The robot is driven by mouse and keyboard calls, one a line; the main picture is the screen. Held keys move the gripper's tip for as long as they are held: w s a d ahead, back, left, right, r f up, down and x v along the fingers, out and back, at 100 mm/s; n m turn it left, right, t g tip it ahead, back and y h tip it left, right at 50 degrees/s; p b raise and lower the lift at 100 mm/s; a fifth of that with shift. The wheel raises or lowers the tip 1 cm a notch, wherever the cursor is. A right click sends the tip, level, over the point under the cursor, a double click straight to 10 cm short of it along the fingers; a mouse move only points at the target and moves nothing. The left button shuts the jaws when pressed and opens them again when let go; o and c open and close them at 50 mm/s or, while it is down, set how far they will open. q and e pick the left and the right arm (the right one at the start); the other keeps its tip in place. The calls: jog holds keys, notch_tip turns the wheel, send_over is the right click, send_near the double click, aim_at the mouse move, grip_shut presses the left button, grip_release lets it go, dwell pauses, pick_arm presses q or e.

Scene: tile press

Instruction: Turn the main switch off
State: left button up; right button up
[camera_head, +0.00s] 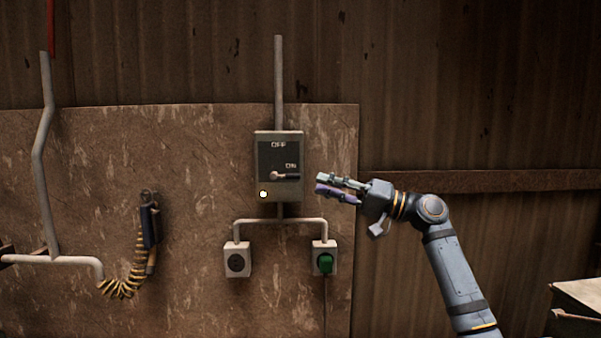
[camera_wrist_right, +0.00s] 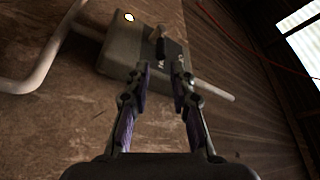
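The main switch is a grey box (camera_head: 264,150) on the wall panel, with a dark face marked OFF at the top and ON at the right. Its lever (camera_head: 285,176) lies level, its dark handle pointing right, by the ON mark. A small white lamp is lit at the box's lower left. My right gripper (camera_head: 321,184) is just right of the box, fingers pointing left at it. In the right wrist view, the gripper (camera_wrist_right: 160,66) is open, with a gap between its fingers, and the lever (camera_wrist_right: 160,44) shows beyond the fingertips. My left gripper is out of view.
Below the box, a forked conduit leads to a dark round socket (camera_head: 237,262) and a socket with a green plug (camera_head: 325,263). A handset with a coiled yellow-black cable (camera_head: 130,285) hangs at left. A pale stack (camera_head: 580,297) stands at lower right.

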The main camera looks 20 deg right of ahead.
aim_at(301, 178)
jog(key=p+x, duration=0.2)
jog(key=x, duration=0.4)
jog(key=shift+a+r+p, duration=0.25)
jog(key=shift+p, duration=0.15)
jog(key=shift+w+a+f, duration=0.1)
jog(key=shift+w+a, duration=0.1)
jog(key=shift+w, duration=0.05)
grip_shut()
